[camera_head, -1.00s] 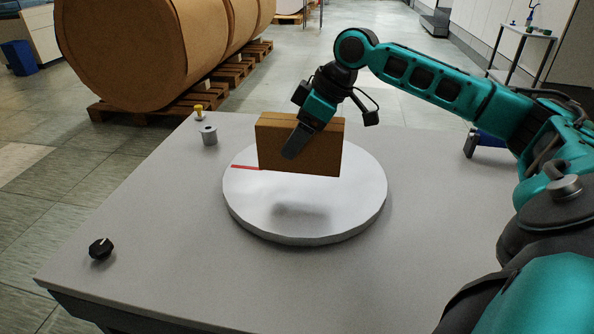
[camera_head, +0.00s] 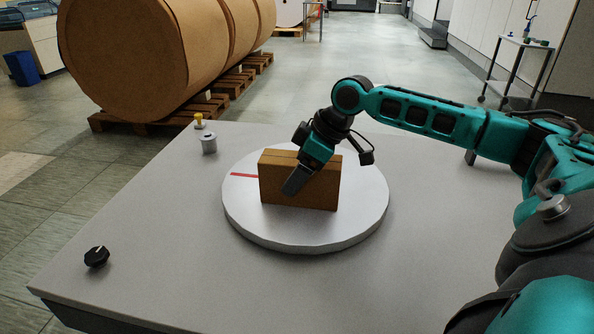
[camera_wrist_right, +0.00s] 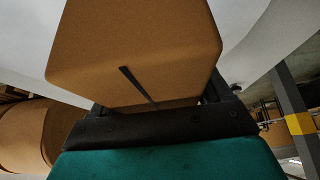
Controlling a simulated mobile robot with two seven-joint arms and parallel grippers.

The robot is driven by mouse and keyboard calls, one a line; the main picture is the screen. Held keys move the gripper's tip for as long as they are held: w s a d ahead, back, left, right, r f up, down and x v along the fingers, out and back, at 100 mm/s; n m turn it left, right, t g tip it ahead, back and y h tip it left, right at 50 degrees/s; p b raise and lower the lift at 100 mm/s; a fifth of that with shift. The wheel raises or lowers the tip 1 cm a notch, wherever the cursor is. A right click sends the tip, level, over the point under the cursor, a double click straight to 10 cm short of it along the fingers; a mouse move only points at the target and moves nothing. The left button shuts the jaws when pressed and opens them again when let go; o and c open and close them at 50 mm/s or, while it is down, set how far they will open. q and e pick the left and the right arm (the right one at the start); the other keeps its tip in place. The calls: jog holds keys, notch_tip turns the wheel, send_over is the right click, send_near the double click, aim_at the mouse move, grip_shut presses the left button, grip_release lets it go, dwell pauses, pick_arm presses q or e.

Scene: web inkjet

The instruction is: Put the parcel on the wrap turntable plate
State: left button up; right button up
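The parcel (camera_head: 318,187) is a brown cardboard box, standing upright at the middle of the round white wrap turntable plate (camera_head: 255,222) in the head view. Its lower edge looks at or very close to the plate surface; I cannot tell whether it bears fully on it. My right gripper (camera_head: 298,180) is shut on the parcel, with one dark finger lying across its near face. In the right wrist view the parcel (camera_wrist_right: 135,45) fills the space in front of the gripper. My left gripper is not in view.
The plate sits on a grey table (camera_head: 150,230). A black knob (camera_head: 97,256) is at the table's front left, and a small grey cylinder (camera_head: 209,143) and a yellow-topped piece (camera_head: 199,121) are at the back left.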

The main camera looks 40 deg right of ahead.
jog(key=shift+o, duration=1.3)
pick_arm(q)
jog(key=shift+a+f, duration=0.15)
pick_arm(e)
jog(key=shift+r, duration=0.1)
jog(key=p+v, duration=0.1)
jog(key=v, duration=1.1)
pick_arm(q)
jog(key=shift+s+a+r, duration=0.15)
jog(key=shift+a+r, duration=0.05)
